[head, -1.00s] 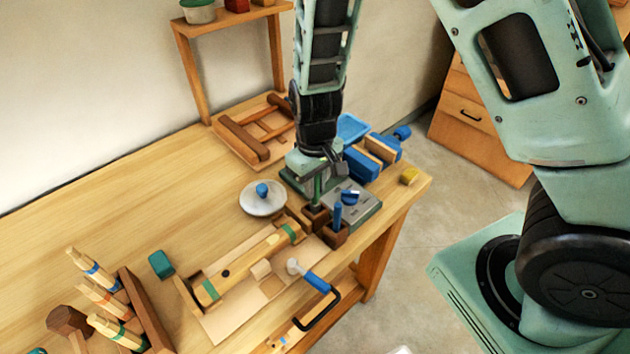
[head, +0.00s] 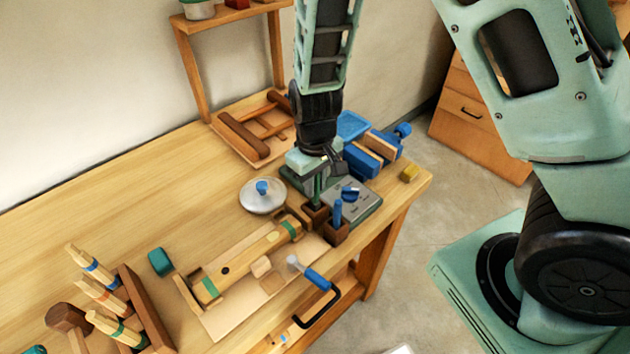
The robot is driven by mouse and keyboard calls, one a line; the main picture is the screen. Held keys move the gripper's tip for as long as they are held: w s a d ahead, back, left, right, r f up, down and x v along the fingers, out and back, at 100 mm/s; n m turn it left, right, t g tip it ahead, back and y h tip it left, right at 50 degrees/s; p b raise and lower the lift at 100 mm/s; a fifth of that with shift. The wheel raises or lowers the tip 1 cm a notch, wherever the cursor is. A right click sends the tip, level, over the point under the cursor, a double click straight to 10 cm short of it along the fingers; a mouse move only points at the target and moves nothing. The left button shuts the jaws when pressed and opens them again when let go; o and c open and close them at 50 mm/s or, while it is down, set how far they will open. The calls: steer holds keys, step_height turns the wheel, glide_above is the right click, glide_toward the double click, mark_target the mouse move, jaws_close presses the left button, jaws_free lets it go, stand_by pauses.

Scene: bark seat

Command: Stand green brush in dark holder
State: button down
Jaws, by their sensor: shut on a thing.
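The green brush (head: 317,187) stands roughly upright below my gripper (head: 318,168). My gripper is shut on the upper part of the brush, and my wrist hides its top. The dark holder (head: 316,215) is a small dark brown wooden block near the right end of the bench. The lower end of the brush is at the holder's rear opening; I cannot tell how deep it sits. A blue-handled tool (head: 338,211) stands upright in the front part of the holder.
A grey-green box with a blue knob (head: 350,196) stands just right of the holder. A round metal lid (head: 262,197) lies to the left. A wooden fixture (head: 240,265) and a blue-handled tool (head: 313,275) lie in front.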

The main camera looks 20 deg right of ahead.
steer(key=shift+f+b, duration=0.3)
steer(key=shift+f, duration=0.1)
steer(key=c, duration=0.9)
jaws_free()
steer(key=shift+r, duration=0.1)
steer(key=shift+r+p, duration=3.2)
steer(key=shift+r, duration=0.25)
steer(key=s+a+r+n+b, duration=0.2)
steer(key=s+a+r+b, duration=0.1)
steer(key=s, duration=0.7)
steer(key=s+a+r+n+b, duration=0.2)
steer(key=s+r+b, duration=0.3)
steer(key=s, duration=0.5)
steer(key=shift+a+r+y, duration=0.3)
steer(key=shift+a+r, duration=0.15)
steer(key=shift+a, duration=0.2)
